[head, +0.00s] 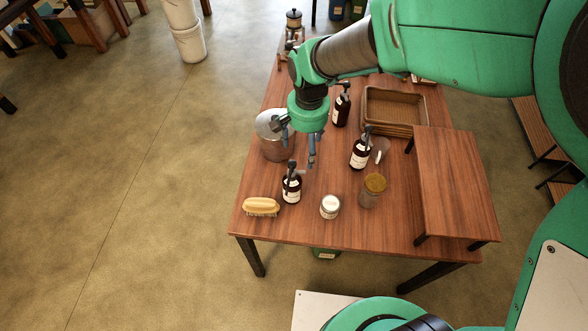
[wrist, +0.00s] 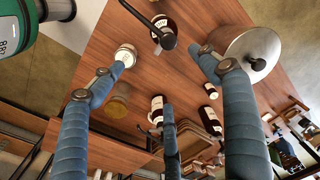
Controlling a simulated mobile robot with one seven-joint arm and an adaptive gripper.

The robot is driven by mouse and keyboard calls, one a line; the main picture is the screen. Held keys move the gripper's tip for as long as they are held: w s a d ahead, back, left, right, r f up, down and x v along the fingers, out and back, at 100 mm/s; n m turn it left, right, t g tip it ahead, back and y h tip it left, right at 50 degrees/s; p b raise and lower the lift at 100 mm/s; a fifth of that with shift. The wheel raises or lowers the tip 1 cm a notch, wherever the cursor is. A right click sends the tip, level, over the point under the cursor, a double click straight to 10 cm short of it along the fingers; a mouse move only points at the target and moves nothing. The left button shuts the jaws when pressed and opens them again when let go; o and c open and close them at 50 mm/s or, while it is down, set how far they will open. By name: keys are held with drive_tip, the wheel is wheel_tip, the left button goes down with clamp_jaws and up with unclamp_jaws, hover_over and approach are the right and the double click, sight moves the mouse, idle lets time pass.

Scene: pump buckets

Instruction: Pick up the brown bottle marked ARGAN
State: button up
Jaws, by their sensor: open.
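Three brown pump bottles with pale labels stand upright on the wooden table; I cannot read ARGAN on any label. The front bottle (head: 291,188) stands near the brush, and in the wrist view (wrist: 164,30) it shows at the top with its black pump toward me. The middle bottle (head: 360,153) stands right of my gripper and also shows in the wrist view (wrist: 157,112). The back bottle (head: 341,110) stands near the basket and shows small in the wrist view (wrist: 211,91). My gripper (head: 299,150) is open and empty, pointing down above the table behind the front bottle.
A metal pot (head: 275,143) stands close left of my gripper. A yellow brush (head: 262,206), a white jar (head: 330,207) and an amber jar (head: 373,190) stand near the front. A wicker basket (head: 395,131) and a raised wooden shelf (head: 455,180) occupy the right.

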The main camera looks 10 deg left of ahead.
approach(292, 180)
drive_tip(key=shift+w+a+r+g, duration=0.15)
drive_tip(key=shift+w+r, duration=0.2)
drive_tip(key=shift+w, duration=0.25)
drive_tip(key=shift+w+a+r+g, duration=0.15)
drive_tip(key=shift+w+r, duration=0.15)
drive_tip(key=shift+w, duration=0.3)
drive_tip(key=shift+f, duration=0.1)
wheel_tip(292, 180, down, 8)
drive_tip(key=shift+f+b, duration=0.15)
drive_tip(key=shift+b, duration=0.55)
drive_tip(key=shift+f, duration=0.1)
drive_tip(key=shift+s+d+f+b, duration=0.15)
drive_tip(key=shift+f+b, duration=0.5)
drive_tip(key=shift+f, duration=1.85)
